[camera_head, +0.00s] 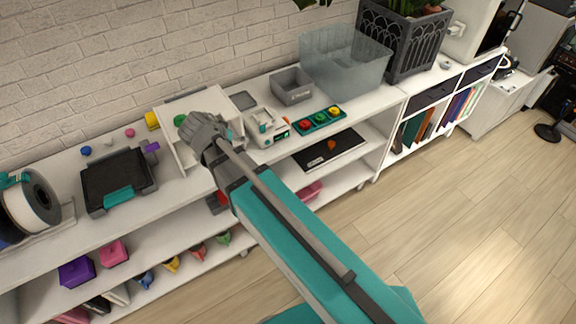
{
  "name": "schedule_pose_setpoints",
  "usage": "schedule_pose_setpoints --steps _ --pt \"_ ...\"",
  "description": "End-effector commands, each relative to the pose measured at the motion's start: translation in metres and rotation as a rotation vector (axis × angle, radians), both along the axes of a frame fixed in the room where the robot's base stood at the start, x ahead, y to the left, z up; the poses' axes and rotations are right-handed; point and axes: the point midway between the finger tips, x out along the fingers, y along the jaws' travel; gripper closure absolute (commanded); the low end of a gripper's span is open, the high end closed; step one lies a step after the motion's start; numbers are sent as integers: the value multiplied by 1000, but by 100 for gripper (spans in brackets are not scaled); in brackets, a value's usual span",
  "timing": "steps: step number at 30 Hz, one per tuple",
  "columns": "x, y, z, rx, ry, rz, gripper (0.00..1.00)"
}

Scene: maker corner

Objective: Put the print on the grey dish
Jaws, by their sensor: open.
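My gripper (203,128) is at the end of the teal arm, over a small white stand on the shelf top. It is seen from behind, and its fingertips are mostly hidden. A green piece (180,120) shows just left of it, on or at the stand; I cannot tell whether they touch. I cannot tell which piece is the print. Small candidates include a purple piece (152,146) by the black printer-like plate and a yellow block (152,120). A flat grey square dish (243,100) lies on the shelf top behind and right of my gripper.
A grey open bin (292,86), a clear tub (345,60) and a teal tray (320,119) with coloured round pieces stand to the right. A white device (267,126) sits close right of my gripper. The white stand (180,154) surrounds its work area. A filament spool (32,202) is far left.

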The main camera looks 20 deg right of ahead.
Motion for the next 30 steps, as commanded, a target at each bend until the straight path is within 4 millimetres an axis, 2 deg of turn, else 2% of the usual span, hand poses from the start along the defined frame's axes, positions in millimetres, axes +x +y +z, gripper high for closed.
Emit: schedule_pose_setpoints --steps 1,6,15,21,30 --pt "-8 -18 -5 13 52 3 0" --pt "-30 -58 -20 75 221 57 0" --pt "-75 -112 -37 242 449 209 0" --pt "-99 -132 -41 352 525 322 0" --pt "-109 -139 -41 408 551 390 0"
